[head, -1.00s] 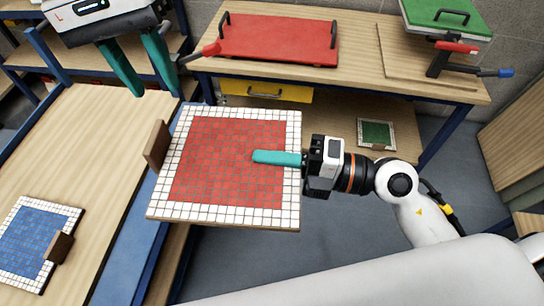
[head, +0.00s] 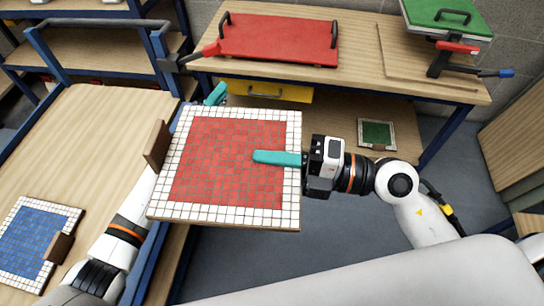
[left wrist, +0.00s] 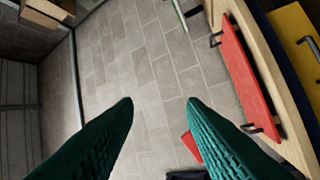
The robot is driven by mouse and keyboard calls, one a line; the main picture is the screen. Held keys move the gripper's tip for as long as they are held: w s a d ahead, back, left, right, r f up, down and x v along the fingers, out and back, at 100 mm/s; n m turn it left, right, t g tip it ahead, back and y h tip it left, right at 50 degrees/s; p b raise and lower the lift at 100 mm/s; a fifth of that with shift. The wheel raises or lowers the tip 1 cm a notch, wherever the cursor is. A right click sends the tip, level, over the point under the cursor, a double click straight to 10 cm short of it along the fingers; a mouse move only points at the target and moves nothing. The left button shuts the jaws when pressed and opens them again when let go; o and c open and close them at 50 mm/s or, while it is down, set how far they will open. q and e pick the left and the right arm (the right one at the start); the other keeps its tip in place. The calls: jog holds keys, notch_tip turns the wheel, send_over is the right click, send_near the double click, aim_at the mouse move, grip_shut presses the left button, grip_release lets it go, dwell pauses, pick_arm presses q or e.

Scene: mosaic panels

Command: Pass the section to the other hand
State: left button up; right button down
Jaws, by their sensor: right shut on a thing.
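The section is a square mosaic panel (head: 235,165) with a red tiled field, a white tile border and a wooden grip block (head: 157,146) on its left edge. It hangs in mid-air. My right gripper (head: 278,158) is shut on its right edge, one teal finger lying over the top. My left gripper (head: 216,95) is mostly hidden behind the panel; only teal fingertip parts show past its far edge. In the left wrist view my left gripper (left wrist: 160,105) is open, with nothing between its fingers. The panel is not seen in that view.
A blue mosaic panel (head: 33,240) lies on the left bench. A red board with handles (head: 278,38) lies on the back bench, above a yellow drawer (head: 266,91). A green mosaic panel (head: 377,133) sits on the lower shelf. A green board (head: 445,18) is at back right.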

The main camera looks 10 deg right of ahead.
jog(key=shift+r, duration=0.1)
pick_arm(q)
jog(key=s+a+f+n+y, duration=0.25)
jog(key=f+n+y, duration=0.2)
jog(key=f, duration=0.65)
jog(key=s+a+f+n+y, duration=0.2)
jog(key=a+f+n+y, duration=0.15)
jog(key=f+n, duration=0.45)
jog(key=s+a+f+n+g+y, duration=0.2)
jog(key=s+f, duration=0.4)
jog(key=f, duration=0.3)
jog(key=s+a+f+n+g+y, duration=0.1)
jog(key=s+f+n+g+y, duration=0.1)
jog(key=s+f, duration=0.65)
jog(key=s+a+f+n+g+y, duration=0.1)
jog(key=s+a+f+n+g, duration=0.2)
jog(key=s, duration=0.9)
jog(key=s+a+f+n+g+y, duration=0.1)
jog(key=s+a+f+n+g, duration=0.2)
jog(key=s+a+f+n, duration=0.3)
jog(key=s+a+f+n+g+y, duration=0.2)
jog(key=s+f, duration=0.7)
jog(key=s, duration=0.9)
jog(key=a+n+g, duration=0.1)
jog(key=a+n, duration=0.1)
jog(key=a, duration=0.1)
jog(key=shift+s+a, duration=0.25)
